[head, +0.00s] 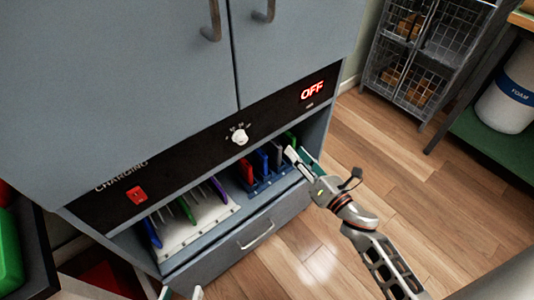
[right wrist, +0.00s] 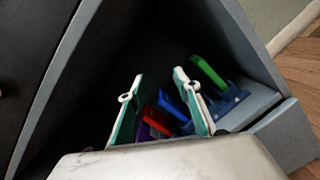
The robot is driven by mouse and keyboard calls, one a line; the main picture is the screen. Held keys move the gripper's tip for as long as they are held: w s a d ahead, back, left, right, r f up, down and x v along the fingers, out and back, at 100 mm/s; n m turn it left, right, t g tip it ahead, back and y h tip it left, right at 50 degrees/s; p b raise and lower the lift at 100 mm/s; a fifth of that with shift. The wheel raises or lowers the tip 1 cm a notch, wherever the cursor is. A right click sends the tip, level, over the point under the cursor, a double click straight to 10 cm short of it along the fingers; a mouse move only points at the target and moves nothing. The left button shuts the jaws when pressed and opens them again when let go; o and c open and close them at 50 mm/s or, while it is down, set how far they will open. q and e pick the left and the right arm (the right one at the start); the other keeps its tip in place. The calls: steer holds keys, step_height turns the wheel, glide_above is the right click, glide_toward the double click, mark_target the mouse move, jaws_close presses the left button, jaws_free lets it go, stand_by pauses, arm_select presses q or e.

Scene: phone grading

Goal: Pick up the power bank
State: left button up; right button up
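Several slim coloured devices stand on edge in the open shelf of the grey cabinet; I cannot tell which one is the power bank. A red one (head: 246,171) and a blue one (head: 262,161) stand in a blue rack (head: 268,183). My right gripper (head: 299,157) is at the shelf's right end, beside that rack. In the right wrist view its two teal-and-white fingers (right wrist: 158,104) are spread. The red device (right wrist: 164,102), a blue one and a purple one (right wrist: 155,127) show between or beyond them, none visibly gripped. My left gripper (head: 181,293) shows only its spread fingertips at the bottom edge.
A white rack (head: 190,235) with several thin devices fills the shelf's left part. Above are a knob (head: 239,137), a red switch (head: 136,195) and an OFF display (head: 312,90). A closed drawer (head: 245,240) lies below.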

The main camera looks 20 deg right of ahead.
mark_target(275, 147)
steer(key=w+f+n+b, duration=0.1)
steer(key=f+n, duration=0.1)
steer(key=w+f+n+y+b, duration=0.1)
steer(key=f+n, duration=0.1)
steer(key=f, duration=0.1)
steer(key=w+a+f+n+g+b, duration=0.1)
steer(key=f+n, duration=0.2)
steer(key=shift+y, duration=0.4)
steer(key=shift+w+f+n+b, duration=0.1)
steer(key=shift+w+n+b, duration=0.15)
steer(key=shift+n+b, duration=0.25)
steer(key=shift+w+a, duration=0.1)
steer(key=shift+w, duration=0.25)
steer(key=shift+w+a+r+n, duration=0.15)
steer(key=shift+w+a+r, duration=0.05)
steer(key=shift+w, duration=0.3)
steer(key=shift+w+a+r+n, duration=0.15)
steer(key=shift+w+r, duration=0.05)
steer(key=shift+w, duration=0.25)
steer(key=shift+x, duration=2.75)
arm_select(q)
steer(key=shift+s+d+f+n, duration=0.2)
steer(key=shift+d+f+n, duration=0.1)
steer(key=shift+f+n, duration=0.25)
steer(key=shift+s+d+f+n, duration=0.2)
steer(key=shift+d+f+n, duration=0.15)
steer(key=shift+f, duration=0.25)
arm_select(e)
steer(key=shift+d+f, duration=0.15)
steer(key=shift+d, duration=0.1)
